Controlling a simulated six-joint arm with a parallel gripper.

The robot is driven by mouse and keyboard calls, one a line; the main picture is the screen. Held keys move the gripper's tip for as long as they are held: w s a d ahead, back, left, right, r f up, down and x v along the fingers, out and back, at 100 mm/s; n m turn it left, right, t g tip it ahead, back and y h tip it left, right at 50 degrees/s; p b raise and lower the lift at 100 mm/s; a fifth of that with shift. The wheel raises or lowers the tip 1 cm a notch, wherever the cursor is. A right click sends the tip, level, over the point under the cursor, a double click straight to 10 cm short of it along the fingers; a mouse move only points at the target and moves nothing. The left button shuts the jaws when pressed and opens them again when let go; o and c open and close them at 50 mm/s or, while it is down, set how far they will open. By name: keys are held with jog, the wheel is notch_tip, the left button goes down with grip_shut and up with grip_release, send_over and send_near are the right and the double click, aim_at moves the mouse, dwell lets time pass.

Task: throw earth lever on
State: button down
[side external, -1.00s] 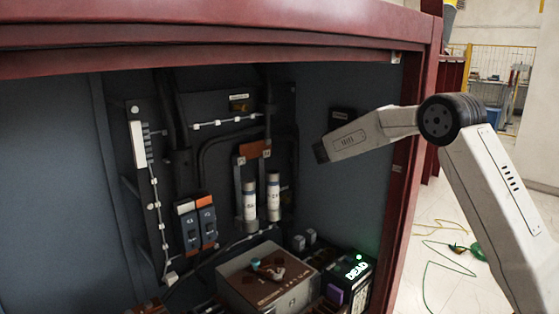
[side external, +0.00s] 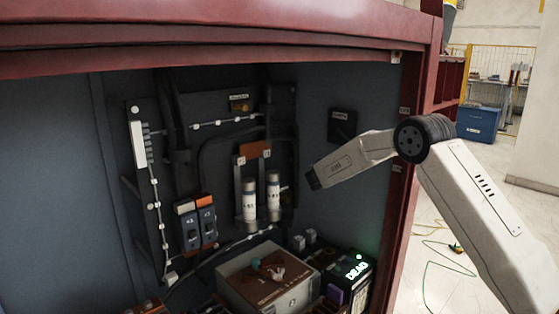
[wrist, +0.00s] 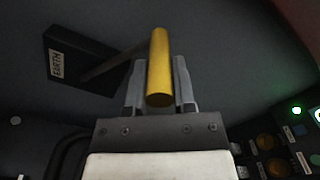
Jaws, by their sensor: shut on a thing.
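The earth lever has a yellow cylindrical handle (wrist: 160,68) on a dark arm. The arm runs left in the wrist view to a black plate (wrist: 75,62) with a white EARTH label. My gripper (wrist: 158,90) is shut on the handle, one grey finger on each side of it. In the side external view, the dark plate (side external: 342,125) is on the cabinet's right inner wall. My gripper (side external: 312,180) is below and left of it there. The lever handle cannot be made out in that view.
Two fuses (side external: 262,198) and a pair of breakers (side external: 197,222) are on the back panel, left of my gripper. A box (side external: 265,280) and a unit showing DEAD (side external: 350,280) stand below. The red cabinet frame (side external: 418,150) edges the opening at right.

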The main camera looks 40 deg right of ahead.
jog(key=shift+f, duration=0.15)
jog(key=shift+c, duration=2.2)
grip_release()
jog(key=shift+a, duration=0.1)
jog(key=a, duration=0.7)
jog(key=shift+a, duration=0.35)
jog(key=s+a+f+m+t+y, duration=0.1)
jog(key=s+a+f+m+y, duration=0.1)
jog(key=s+a+f+y, duration=0.2)
jog(key=s+a+f+m+y, duration=0.3)
jog(key=s+a+f+y, duration=0.2)
jog(key=s+a+y, duration=0.3)
jog(key=s+a+f+m+t+y, duration=0.1)
jog(key=s+a+f+y, duration=0.4)
jog(key=s+a, duration=0.6)
jog(key=shift+s+a+f+m+t+y, duration=0.15)
jog(key=shift+s+a+m+t+y, duration=0.15)
jog(key=shift+s+m+y, duration=0.35)
